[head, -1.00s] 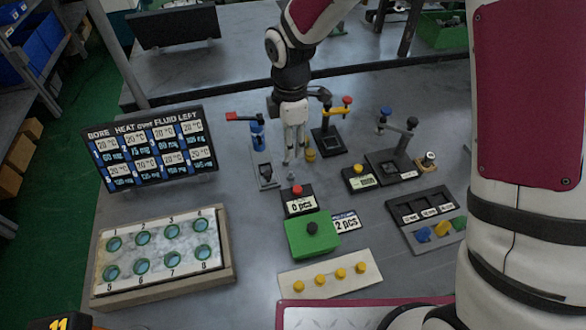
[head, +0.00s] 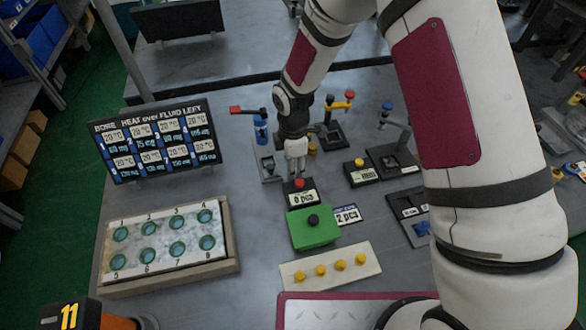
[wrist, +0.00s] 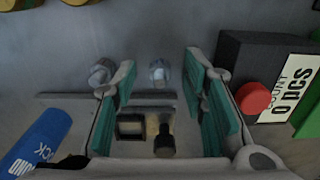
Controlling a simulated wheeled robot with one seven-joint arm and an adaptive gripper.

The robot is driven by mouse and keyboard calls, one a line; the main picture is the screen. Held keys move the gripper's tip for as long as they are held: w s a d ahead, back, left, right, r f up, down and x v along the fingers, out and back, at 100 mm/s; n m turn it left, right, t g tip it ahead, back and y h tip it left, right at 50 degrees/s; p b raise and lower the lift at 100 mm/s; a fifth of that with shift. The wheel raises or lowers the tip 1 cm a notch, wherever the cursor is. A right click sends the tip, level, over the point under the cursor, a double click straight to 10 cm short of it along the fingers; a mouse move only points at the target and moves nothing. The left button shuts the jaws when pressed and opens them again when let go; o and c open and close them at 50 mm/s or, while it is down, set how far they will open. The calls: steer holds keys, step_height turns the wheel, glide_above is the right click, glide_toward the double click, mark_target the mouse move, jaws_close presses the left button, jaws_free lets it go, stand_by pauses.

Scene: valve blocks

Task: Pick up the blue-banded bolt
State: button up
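Two small pale metal bolts stand on the grey table in the wrist view. One bolt (wrist: 160,70) has a bluish tint and lies ahead of the gap between my fingertips. The other bolt (wrist: 101,73) is by the left fingertip. Which one bears the blue band I cannot tell for certain. My gripper (wrist: 158,85) is open, with teal finger pads apart and nothing visible between them. In the head view my gripper (head: 296,172) points down just behind the counter box, and the bolts are hidden.
The counter box with a red button (wrist: 255,98) stands close to the right finger. A blue cylinder (wrist: 38,142) is at the left. A green box (head: 313,228), a board with yellow knobs (head: 330,283) and a numbered hole plate (head: 160,280) are nearer me.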

jaws_close()
steer(key=shift+r, duration=0.15)
step_height(320, 180, up, 10)
steer(key=shift+f+b, duration=0.15)
steer(key=shift+b, duration=0.2)
steer(key=w+d+m, duration=0.2)
steer(key=d+m, duration=1.8)
steer(key=m, duration=0.1)
steer(key=shift+w+d+f, duration=0.15)
